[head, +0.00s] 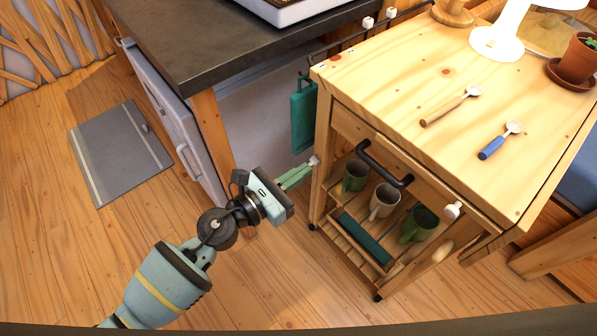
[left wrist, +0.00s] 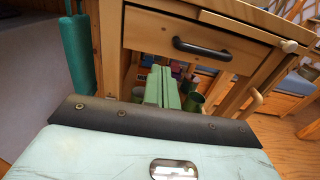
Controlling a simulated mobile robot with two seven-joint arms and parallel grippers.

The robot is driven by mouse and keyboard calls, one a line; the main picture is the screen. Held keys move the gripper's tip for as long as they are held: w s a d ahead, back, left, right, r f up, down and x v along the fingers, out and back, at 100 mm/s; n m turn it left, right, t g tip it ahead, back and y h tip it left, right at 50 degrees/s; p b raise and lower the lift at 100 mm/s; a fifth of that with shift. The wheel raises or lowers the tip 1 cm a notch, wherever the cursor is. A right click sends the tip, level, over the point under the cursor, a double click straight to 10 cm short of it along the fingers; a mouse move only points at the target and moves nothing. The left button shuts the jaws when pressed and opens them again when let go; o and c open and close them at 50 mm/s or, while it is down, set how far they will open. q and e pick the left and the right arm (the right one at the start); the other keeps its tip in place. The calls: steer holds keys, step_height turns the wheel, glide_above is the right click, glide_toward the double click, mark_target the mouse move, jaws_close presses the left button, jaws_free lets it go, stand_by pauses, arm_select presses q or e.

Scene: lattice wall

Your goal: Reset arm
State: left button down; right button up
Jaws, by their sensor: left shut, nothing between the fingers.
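My left gripper (head: 300,174) is shut and empty, in the middle of the head view. It is in front of the wooden cart (head: 330,122), near its left front leg, and looks apart from it. In the left wrist view the closed green fingers (left wrist: 162,88) point toward the cart, below its drawer (left wrist: 180,40) with the dark handle (left wrist: 203,48). My right gripper is in neither view.
Mugs (head: 383,201) stand on the cart's lower shelf. Two spoons (head: 450,106), a white lamp (head: 497,42) and a potted plant (head: 578,60) are on top. A green cloth-like item (head: 303,117) hangs left of the cart. A grey mat (head: 120,152) lies on open floor.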

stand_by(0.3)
